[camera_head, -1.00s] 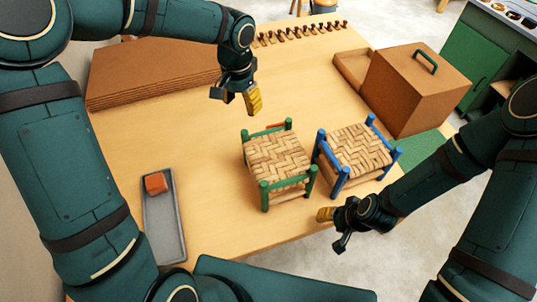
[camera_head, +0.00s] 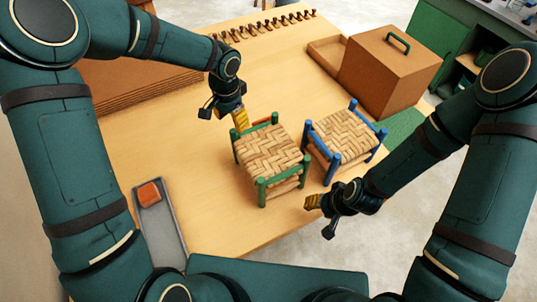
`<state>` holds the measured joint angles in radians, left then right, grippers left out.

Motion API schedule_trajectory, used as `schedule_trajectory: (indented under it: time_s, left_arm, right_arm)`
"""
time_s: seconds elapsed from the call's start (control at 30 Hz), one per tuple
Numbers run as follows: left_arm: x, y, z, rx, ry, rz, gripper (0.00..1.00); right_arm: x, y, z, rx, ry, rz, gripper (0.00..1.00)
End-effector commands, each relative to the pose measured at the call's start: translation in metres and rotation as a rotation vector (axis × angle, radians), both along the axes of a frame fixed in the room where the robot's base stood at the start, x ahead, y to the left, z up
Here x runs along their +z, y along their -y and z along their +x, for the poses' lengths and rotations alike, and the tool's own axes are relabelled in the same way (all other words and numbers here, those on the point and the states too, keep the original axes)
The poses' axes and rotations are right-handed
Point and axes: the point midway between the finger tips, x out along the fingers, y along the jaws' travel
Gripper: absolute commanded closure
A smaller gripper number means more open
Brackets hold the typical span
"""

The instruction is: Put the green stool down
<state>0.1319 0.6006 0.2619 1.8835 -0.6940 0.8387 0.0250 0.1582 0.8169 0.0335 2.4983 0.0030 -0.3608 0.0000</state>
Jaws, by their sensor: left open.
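The green stool (camera_head: 268,155) has green posts and a woven bark seat. It stands upright on the table in the middle of the head view, just left of the blue stool (camera_head: 345,137), which has a similar woven seat. My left gripper (camera_head: 224,115) is open at the back left of the green stool. Its yellow-padded finger is close to the stool's back posts; I cannot tell whether it touches. My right gripper (camera_head: 320,216) is at the table's front edge, in front of the stools, with its fingers apart and nothing between them.
A brown box with a green handle (camera_head: 388,80) stands behind the blue stool. A stack of brown sheets (camera_head: 150,82) lies at the back left, and a row of small brown pegs (camera_head: 268,24) at the back. A grey tray (camera_head: 168,240) holds an orange block (camera_head: 149,194) at front left.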

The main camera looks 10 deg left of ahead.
Motion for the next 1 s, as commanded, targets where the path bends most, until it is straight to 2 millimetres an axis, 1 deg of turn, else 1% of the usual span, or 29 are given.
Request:
schedule_trajectory:
  time_s: [0.17,0.4,0.5,0.6,0.77,0.8,0.87,0.9,0.97,1.0]
  left_arm:
    - [-0.011,0.000,0.000,0.001,-0.001,0.000,0.43]
    - [-0.044,-0.001,0.000,0.000,-0.003,-0.001,0.43]
    - [-0.053,-0.001,0.000,0.001,-0.001,-0.002,0.43]
    - [-0.057,-0.001,0.000,0.000,0.000,-0.001,0.43]
    - [-0.057,-0.001,0.000,0.000,0.001,-0.001,0.43]
    - [-0.057,-0.001,0.000,0.001,0.001,-0.001,0.41]
    - [-0.057,-0.001,0.000,0.001,0.001,-0.001,0.62]
    - [-0.057,-0.001,0.000,0.001,0.001,-0.001,0.76]
    - [-0.057,-0.001,0.000,0.001,0.001,-0.001,0.97]
    - [-0.056,-0.001,0.000,0.001,0.000,-0.001,1.00]
  right_arm:
    - [0.001,0.000,0.000,0.000,0.000,0.000,0.53]
    - [0.003,0.000,0.000,0.001,0.000,0.000,0.53]
    - [0.003,0.000,0.000,0.001,0.000,0.000,0.53]
    - [0.003,0.000,0.000,0.001,0.000,0.000,0.53]
    - [0.003,0.000,0.000,0.001,0.000,0.000,0.53]
    - [0.003,0.000,0.000,0.001,0.000,0.000,0.53]
    - [0.003,0.000,0.000,0.001,0.000,0.000,0.53]
    - [0.003,0.000,0.000,0.001,0.000,0.000,0.53]
    - [0.003,0.000,0.000,0.001,0.000,0.000,0.53]
    - [0.003,0.000,0.000,0.001,0.000,0.000,0.53]
